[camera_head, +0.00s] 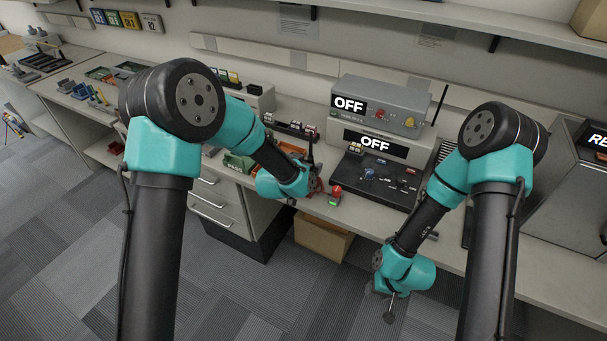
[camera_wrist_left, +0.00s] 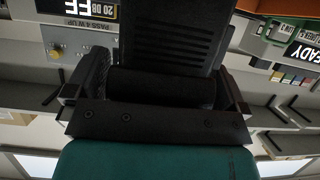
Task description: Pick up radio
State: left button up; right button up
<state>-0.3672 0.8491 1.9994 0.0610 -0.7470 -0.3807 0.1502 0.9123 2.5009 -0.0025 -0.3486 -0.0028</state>
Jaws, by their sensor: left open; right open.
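A dark handset that looks like the radio (camera_wrist_left: 175,35), with a ribbed face, fills the upper middle of the left wrist view, between the open fingers of my left gripper (camera_wrist_left: 155,90). I cannot tell whether the fingers touch it. In the head view my left gripper (camera_head: 318,188) is at the counter's front edge, with a thin dark upright piece (camera_head: 310,152) beside it, perhaps the radio's antenna. The rest of the radio is hidden there by my arm. My right gripper (camera_head: 388,302) is open and empty, hanging low in front of the counter.
A grey unit (camera_head: 395,98) marked OFF stands at the back, with a black control panel (camera_head: 378,182) before it. A red-and-green button piece (camera_head: 335,196) is near the edge. Trays (camera_head: 240,162) lie left. A cardboard box (camera_head: 322,238) is under the counter.

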pick_arm(q)
jog(key=c, duration=1)
jog(key=shift+o, duration=0.2)
jog(key=shift+r, duration=0.1)
jog(key=shift+r, duration=0.9)
jog(key=shift+s+r, duration=0.15)
jog(key=shift+r, duration=0.75)
jog(key=s+r, duration=0.1)
jog(key=s, duration=1.4)
jog(key=shift+s, duration=0.35)
jog(key=shift+r, duration=0.1)
